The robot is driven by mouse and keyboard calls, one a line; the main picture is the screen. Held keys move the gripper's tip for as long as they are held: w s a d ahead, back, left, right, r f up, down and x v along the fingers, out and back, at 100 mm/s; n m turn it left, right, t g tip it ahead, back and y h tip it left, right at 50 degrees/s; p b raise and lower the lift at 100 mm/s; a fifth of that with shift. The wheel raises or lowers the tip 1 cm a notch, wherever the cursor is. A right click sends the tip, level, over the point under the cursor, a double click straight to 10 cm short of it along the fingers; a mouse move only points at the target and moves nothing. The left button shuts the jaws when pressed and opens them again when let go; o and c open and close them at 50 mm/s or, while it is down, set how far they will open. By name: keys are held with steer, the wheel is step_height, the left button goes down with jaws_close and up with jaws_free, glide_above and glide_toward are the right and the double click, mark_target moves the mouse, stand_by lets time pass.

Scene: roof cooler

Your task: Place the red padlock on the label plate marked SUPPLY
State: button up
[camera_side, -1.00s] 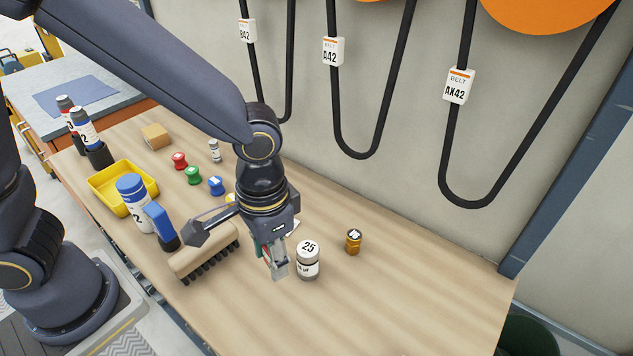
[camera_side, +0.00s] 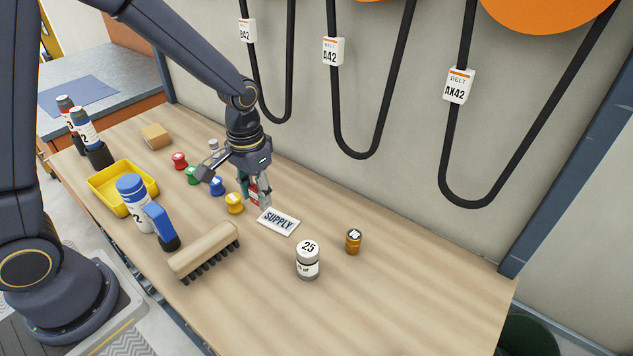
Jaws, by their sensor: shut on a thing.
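My gripper (camera_side: 257,197) is shut on the red padlock (camera_side: 254,194), which shows partly between the fingers. It is just behind and left of the label plate marked SUPPLY (camera_side: 279,222). The plate is white with dark letters and lies flat and bare on the wooden table. The padlock appears to be above the table, beside the plate rather than over its middle. The fingers hide part of the padlock.
A yellow spool (camera_side: 234,203) stands close left of my gripper, with blue (camera_side: 217,186), green and red ones beyond. The table's right front is clear.

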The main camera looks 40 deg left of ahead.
glide_above(277, 222)
steer(key=f, duration=0.5)
steer(key=shift+s+a, duration=0.1)
steer(key=shift+s, duration=0.2)
steer(key=shift+w+f, duration=0.15)
steer(key=shift+f, duration=0.75)
steer(key=shift+w+f, duration=0.15)
steer(key=shift+f, duration=0.7)
steer(key=shift+f, duration=0.15)
steer(key=o, duration=1.2)
